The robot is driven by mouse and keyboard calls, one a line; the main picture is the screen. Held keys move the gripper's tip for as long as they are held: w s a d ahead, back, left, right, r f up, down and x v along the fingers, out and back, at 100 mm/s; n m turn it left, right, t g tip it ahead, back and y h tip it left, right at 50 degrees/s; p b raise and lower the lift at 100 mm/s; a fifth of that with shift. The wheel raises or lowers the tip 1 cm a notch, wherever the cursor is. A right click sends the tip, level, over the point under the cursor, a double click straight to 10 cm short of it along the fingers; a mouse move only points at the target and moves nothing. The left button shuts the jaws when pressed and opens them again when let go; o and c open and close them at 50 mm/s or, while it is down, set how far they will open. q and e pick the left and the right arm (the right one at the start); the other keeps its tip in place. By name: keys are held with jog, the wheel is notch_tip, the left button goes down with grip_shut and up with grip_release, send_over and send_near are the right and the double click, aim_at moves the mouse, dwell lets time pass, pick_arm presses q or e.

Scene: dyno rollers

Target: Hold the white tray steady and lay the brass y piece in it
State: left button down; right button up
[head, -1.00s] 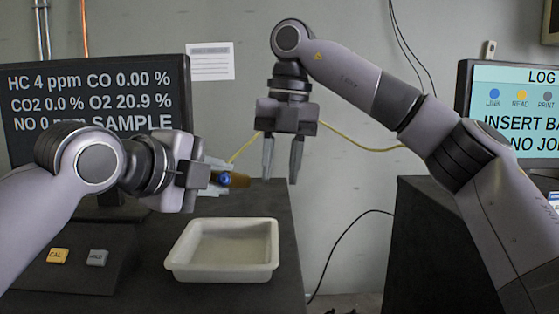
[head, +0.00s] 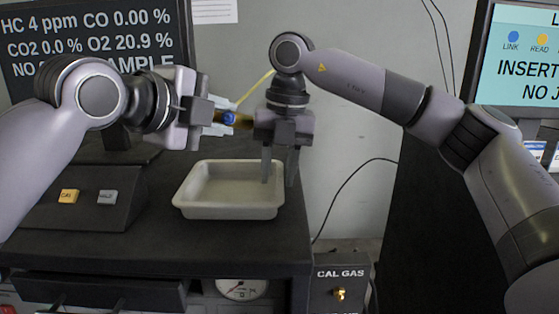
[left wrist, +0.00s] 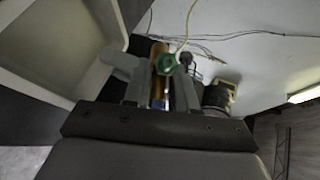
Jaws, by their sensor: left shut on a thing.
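The white tray (head: 228,212) stands near the front right of the dark bench. My left gripper (head: 222,122) is shut on the brass y piece (head: 243,122), which has a blue part. It holds the piece in the air, behind and above the tray. The left wrist view shows the brass piece (left wrist: 158,58) between the fingers, with a green part in front, and the tray's pale wall (left wrist: 45,92) at the left. My right gripper (head: 279,180) points down at the tray's right wall, fingers apart, one in front of the tray's inside and one past its outer side. Contact cannot be told.
A yellow hose (head: 255,86) runs behind the grippers. A sloped panel with buttons (head: 88,197) stands left of the tray. The analyser screen (head: 95,45) is behind my left arm. The bench's right edge is close to the tray. A CAL GAS box (head: 340,288) sits below.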

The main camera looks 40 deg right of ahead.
aim_at(235, 188)
pick_arm(q)
jog(key=shift+s+d+r, duration=0.15)
jog(key=shift+s, duration=0.05)
pick_arm(e)
grip_shut()
pick_arm(q)
jog(key=s+a+f+n+y, duration=0.1)
jog(key=s+a+f+y, duration=0.25)
jog(key=s+a, duration=0.2)
jog(key=shift+w+d+f, duration=0.5)
jog(key=shift+w+d, duration=0.35)
jog(key=shift+w, duration=0.05)
jog(key=shift+w+d+f, duration=0.5)
jog(key=shift+w+d, duration=0.3)
jog(key=shift+w, duration=0.15)
jog(key=shift+w+d+f, duration=0.5)
jog(key=shift+w+d, duration=0.35)
jog(key=shift+w, duration=0.05)
jog(key=shift+f, duration=1)
